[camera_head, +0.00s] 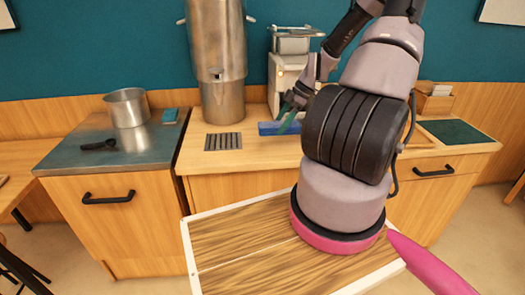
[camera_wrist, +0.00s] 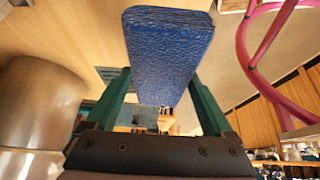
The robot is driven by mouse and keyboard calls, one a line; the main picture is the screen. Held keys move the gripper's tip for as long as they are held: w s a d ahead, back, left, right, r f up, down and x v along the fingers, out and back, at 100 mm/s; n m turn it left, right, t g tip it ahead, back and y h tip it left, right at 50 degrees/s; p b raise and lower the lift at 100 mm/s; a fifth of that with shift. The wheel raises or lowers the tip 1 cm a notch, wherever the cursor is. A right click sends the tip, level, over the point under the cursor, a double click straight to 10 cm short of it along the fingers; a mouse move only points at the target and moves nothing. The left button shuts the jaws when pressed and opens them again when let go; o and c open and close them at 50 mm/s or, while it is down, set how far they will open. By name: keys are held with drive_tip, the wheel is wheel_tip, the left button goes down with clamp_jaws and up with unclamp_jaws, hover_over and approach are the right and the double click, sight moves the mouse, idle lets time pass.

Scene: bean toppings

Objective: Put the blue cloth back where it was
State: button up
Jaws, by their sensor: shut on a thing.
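The blue cloth (camera_head: 268,128) is a flat, thick, folded-looking block at the middle counter, right of the big metal urn. My gripper (camera_head: 291,117) is over it, with its green fingers reaching down to it. In the wrist view the cloth (camera_wrist: 168,50) lies between the two green fingers of my gripper (camera_wrist: 159,78), which are shut on it, and it sticks out beyond them. I cannot tell whether the cloth touches the counter. My arm hides part of the counter to the right.
The metal urn (camera_head: 222,105) stands close left of the cloth, with a dark slotted grate (camera_head: 223,141) before it. A white machine (camera_head: 283,75) stands behind.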

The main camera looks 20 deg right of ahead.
sight(294, 123)
wheel_tip(294, 123, down, 4)
drive_tip(key=shift+w+a+f, duration=0.1)
drive_tip(key=shift+f, duration=2.1)
drive_tip(key=o, duration=1.1)
drive_tip(key=shift+f, duration=0.15)
drive_tip(key=shift+c, duration=0.2)
drive_tip(key=v, duration=1.2)
drive_tip(key=s+a+r+m+h, duration=0.25)
drive_tip(key=a+r+m, duration=0.25)
drive_tip(key=r, duration=0.5)
drive_tip(key=s+a+r+m+h, duration=0.25)
drive_tip(key=a+r+m, duration=0.25)
drive_tip(key=r, duration=0.5)
drive_tip(key=s+a+r+m+t+y, duration=0.1)
drive_tip(key=s+a+r+m+t, duration=0.4)
drive_tip(key=s+a+r+m, duration=0.3)
drive_tip(key=s+a+r, duration=0.1)
drive_tip(key=s+r, duration=0.3)
drive_tip(key=r, duration=0.1)
drive_tip(key=shift+s+a+r+m, duration=0.35)
drive_tip(key=shift+s+m, duration=0.05)
